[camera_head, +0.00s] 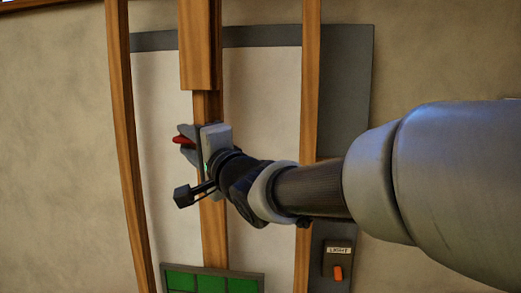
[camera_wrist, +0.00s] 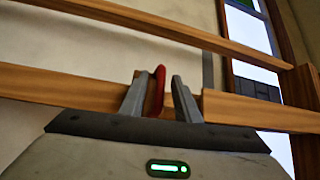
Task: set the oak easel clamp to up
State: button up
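The oak easel (camera_head: 213,240) has tall wooden posts in front of a wall board. A red lever (camera_head: 182,140), which seems to be the easel clamp's handle, shows at the middle post, mostly hidden by my gripper (camera_head: 183,138). In the wrist view, the red lever (camera_wrist: 156,92) stands between the two fingers of my gripper (camera_wrist: 160,98).
A green leaded panel (camera_head: 213,281) sits low at the front of the easel. A box labelled LIGHT (camera_head: 338,258) with an orange switch is at the lower right. Wooden side posts (camera_head: 122,120) stand either side of the middle post.

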jog(key=v, duration=1.7)
jog(key=shift+b, duration=0.35)
